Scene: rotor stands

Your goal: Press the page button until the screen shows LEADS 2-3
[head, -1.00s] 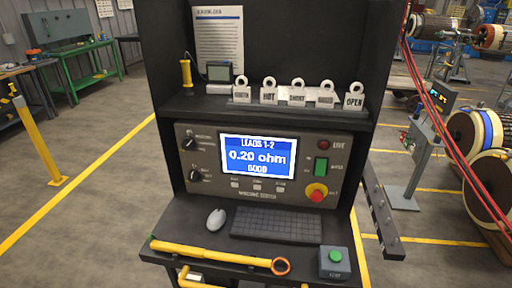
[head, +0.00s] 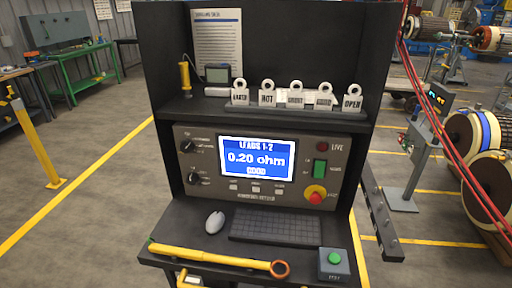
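The tester screen (head: 257,160) is lit blue and reads LEADS 1-2, 0.20 ohm, with a smaller word below that looks like GOOD. It sits in a grey tester panel (head: 308,148) on the black console. Three small pale buttons are in a row under the screen: a left one (head: 234,187), a middle one (head: 256,188) and a right one (head: 279,190). Their labels are too small to read, so I cannot tell which is the page button. Neither of my grippers is in view.
The desk holds a mouse (head: 215,222), a keyboard (head: 275,228), a yellow tool with an orange ring (head: 210,257) and a green-button box (head: 334,263). The panel also has two black knobs, a green switch (head: 320,169) and a red stop button (head: 316,195). Tags stand on the shelf above.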

